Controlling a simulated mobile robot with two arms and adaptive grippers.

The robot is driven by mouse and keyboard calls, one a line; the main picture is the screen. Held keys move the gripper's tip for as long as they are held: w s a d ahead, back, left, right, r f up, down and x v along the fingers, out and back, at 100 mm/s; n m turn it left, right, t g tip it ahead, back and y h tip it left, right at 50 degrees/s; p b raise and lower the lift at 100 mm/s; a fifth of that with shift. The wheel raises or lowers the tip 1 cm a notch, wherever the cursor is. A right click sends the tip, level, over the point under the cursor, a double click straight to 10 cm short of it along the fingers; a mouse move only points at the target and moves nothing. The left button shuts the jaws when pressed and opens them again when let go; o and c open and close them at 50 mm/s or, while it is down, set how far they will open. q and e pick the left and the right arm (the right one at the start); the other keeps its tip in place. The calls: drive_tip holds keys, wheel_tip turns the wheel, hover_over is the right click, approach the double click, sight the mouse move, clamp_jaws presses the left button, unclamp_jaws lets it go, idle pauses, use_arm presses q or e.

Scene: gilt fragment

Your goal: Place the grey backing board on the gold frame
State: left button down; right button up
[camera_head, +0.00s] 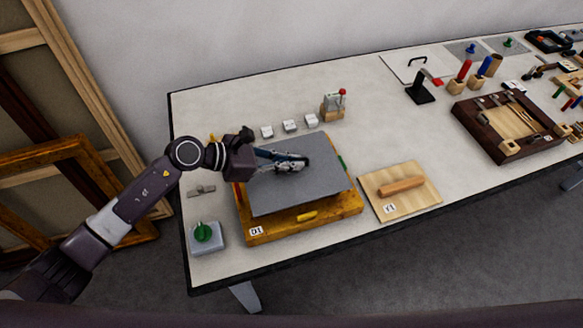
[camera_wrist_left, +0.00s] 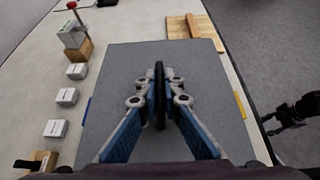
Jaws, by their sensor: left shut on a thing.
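The grey backing board (camera_head: 290,185) lies flat over the gold frame (camera_head: 262,229), which has a D1 label at its front left corner. The board hides most of the frame; whether it touches the frame all round I cannot tell. My left gripper (camera_head: 303,162) is shut on a black upright handle (camera_wrist_left: 159,95) at the middle of the board. The board also fills the middle of the left wrist view (camera_wrist_left: 215,75). A dark part at the right edge of that view looks like my right gripper (camera_wrist_left: 288,112); its fingers are unclear.
A green-knobbed block (camera_head: 204,237) sits at the front left. A dark wooden tray (camera_head: 508,126) stands further right.

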sight(282, 172)
use_arm(q)
wheel_tip(282, 172, down, 4)
drive_tip(key=shift+r, duration=0.2)
drive_tip(key=shift+f+b, duration=0.35)
drive_tip(key=shift+f, duration=0.1)
drive_tip(key=c, duration=2.1)
unclamp_jaws()
drive_tip(key=shift+r, duration=0.1)
